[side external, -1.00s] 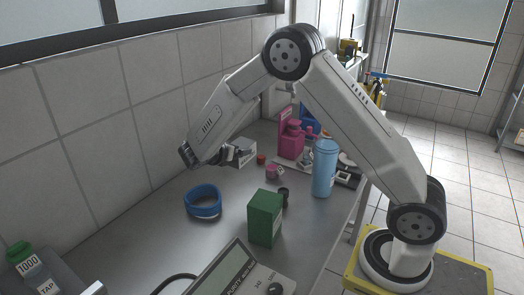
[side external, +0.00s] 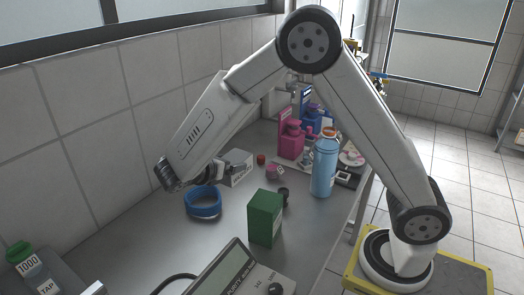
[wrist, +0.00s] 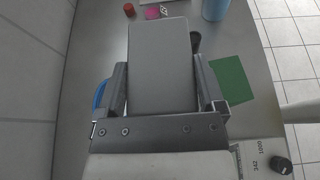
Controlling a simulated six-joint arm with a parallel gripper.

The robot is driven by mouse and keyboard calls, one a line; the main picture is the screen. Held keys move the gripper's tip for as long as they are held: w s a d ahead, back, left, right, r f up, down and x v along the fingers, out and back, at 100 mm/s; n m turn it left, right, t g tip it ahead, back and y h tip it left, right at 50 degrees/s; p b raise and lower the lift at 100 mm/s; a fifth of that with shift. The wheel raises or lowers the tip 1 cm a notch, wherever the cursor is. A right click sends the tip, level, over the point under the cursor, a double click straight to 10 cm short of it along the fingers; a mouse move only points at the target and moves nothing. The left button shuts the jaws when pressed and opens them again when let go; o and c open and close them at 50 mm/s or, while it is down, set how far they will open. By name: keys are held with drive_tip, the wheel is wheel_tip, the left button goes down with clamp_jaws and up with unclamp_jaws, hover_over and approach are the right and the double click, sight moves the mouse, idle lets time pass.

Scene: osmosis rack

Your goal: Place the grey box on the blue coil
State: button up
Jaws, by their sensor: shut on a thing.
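The grey box (side external: 239,168) is held in my gripper (side external: 219,172), which is shut on it. In the wrist view the grey box (wrist: 158,62) fills the space between the two fingers of my gripper (wrist: 160,88). The blue coil (side external: 203,207) lies on the bench as a ring. In the side view the box appears above and to the right of the coil, apart from it. Only a sliver of the blue coil (wrist: 101,94) shows in the wrist view, left of the left finger; the rest is hidden.
A green box (side external: 265,218) stands right of the coil, and a light-blue bottle (side external: 323,168) stands farther right. Pink bottles (side external: 291,140) stand at the back. A meter (side external: 243,275) sits at the front. The tiled wall (side external: 85,150) borders the bench on the left.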

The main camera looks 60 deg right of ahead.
drive_tip(key=w+f, duration=0.2)
drive_tip(key=w, duration=0.1)
drive_tip(key=w+f, duration=0.3)
drive_tip(key=w, duration=0.1)
drive_tip(key=w+f, duration=0.2)
drive_tip(key=w, duration=0.2)
drive_tip(key=shift+w+d+f, duration=0.15)
drive_tip(key=shift+d+f, duration=0.15)
drive_tip(key=shift+f, duration=0.05)
drive_tip(key=shift+w+f, duration=0.55)
drive_tip(key=shift+f, duration=0.05)
drive_tip(key=shift+w+f, duration=0.3)
drive_tip(key=shift+f, duration=1.5)
drive_tip(key=shift+f, duration=0.1)
drive_tip(key=o, duration=1)
drive_tip(key=shift+o, duration=0.2)
